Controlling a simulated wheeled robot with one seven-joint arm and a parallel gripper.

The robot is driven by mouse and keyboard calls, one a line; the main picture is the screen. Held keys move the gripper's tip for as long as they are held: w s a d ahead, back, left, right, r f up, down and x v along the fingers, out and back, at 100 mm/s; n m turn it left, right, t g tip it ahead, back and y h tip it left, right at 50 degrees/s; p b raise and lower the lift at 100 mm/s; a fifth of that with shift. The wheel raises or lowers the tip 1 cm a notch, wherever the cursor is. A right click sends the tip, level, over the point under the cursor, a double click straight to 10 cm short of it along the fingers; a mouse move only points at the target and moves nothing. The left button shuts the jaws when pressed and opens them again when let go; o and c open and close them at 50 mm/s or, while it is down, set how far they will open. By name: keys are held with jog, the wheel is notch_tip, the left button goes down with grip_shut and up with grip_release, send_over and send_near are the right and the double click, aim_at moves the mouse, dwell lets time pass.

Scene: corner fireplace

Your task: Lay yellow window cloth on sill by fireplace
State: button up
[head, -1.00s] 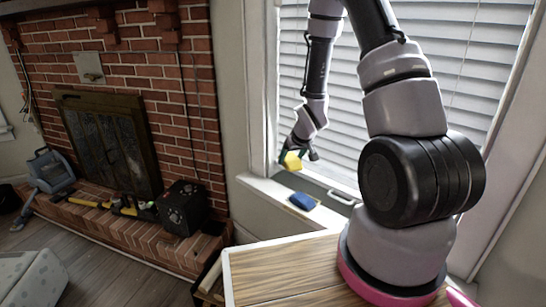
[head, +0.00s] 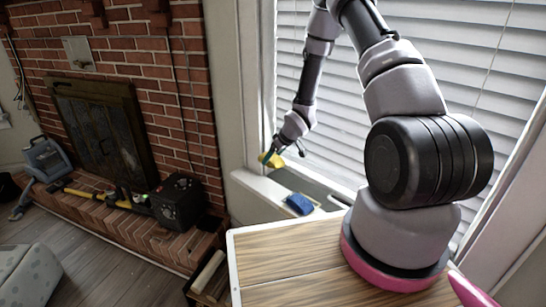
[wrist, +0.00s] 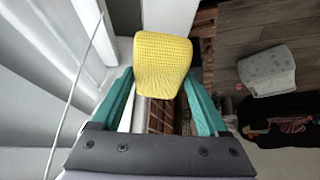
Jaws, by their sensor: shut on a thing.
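The yellow window cloth (head: 270,160) is small, with a waffle texture in the wrist view (wrist: 162,62). My gripper (head: 277,149) is shut on it, with the teal fingers on either side of its near part in the wrist view. The white sill (head: 258,184) runs under the window beside the fireplace (head: 103,135). The cloth is at the sill's far left end, near the wall corner. It looks above the sill, but I cannot tell the gap or whether they touch.
A blue sponge-like thing (head: 299,204) lies on the sill, nearer to me. White blinds (head: 420,60) stand close to the arm's right. A wooden-topped cabinet (head: 285,262) is in front. A black box (head: 177,202) and yellow-handled tool (head: 85,193) are on the brick hearth.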

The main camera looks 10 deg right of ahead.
jog(key=shift+f, duration=5.4)
jog(key=shift+f, duration=0.65)
jog(key=o, duration=1.3)
jog(key=shift+r, duration=0.1)
